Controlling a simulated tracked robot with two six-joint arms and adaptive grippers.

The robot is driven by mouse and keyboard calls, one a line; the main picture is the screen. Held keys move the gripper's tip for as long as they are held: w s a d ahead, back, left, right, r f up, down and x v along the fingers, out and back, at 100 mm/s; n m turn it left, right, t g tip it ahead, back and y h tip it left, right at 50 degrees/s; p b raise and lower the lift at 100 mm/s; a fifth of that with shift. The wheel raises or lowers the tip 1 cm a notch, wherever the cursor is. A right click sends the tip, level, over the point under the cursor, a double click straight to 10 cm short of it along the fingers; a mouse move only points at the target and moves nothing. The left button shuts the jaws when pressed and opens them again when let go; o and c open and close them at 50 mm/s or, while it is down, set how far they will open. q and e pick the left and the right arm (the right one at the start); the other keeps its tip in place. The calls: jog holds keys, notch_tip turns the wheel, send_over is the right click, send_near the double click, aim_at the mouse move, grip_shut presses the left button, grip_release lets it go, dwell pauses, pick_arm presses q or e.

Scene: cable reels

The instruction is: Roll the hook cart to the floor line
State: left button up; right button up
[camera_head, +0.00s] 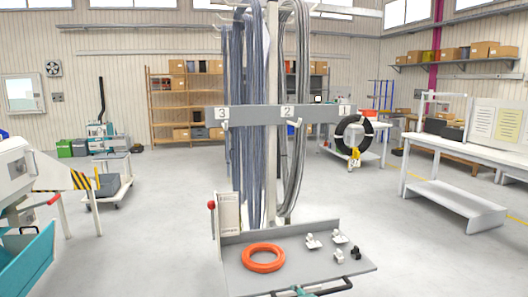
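The hook cart (327,257) stands in the middle, close in front of me, with a grey tray-like deck and an upright post. Its grey crossbar (255,114) carries hooks numbered 3, 2 and 1. A dark push handle (346,287) with a teal part is cut off at the bottom edge. Neither gripper can be made out.
An orange ring (263,247) and several small white and black fittings (312,241) lie on the cart deck. A white workbench (450,149) stands right. A machine with a teal bin (28,263) stands left, with a trolley (110,190) behind. The floor between is clear.

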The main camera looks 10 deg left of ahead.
jog(key=shift+r, duration=0.1)
dwell(0.3)
jog(key=shift+s+d+r+b, duration=0.1)
jog(key=shift+s+d+b, duration=0.05)
jog(key=shift+b, duration=0.25)
jog(key=b+v, duration=0.4)
jog(key=v, duration=0.3)
jog(key=shift+s, duration=0.25)
jog(key=shift+r, duration=0.15)
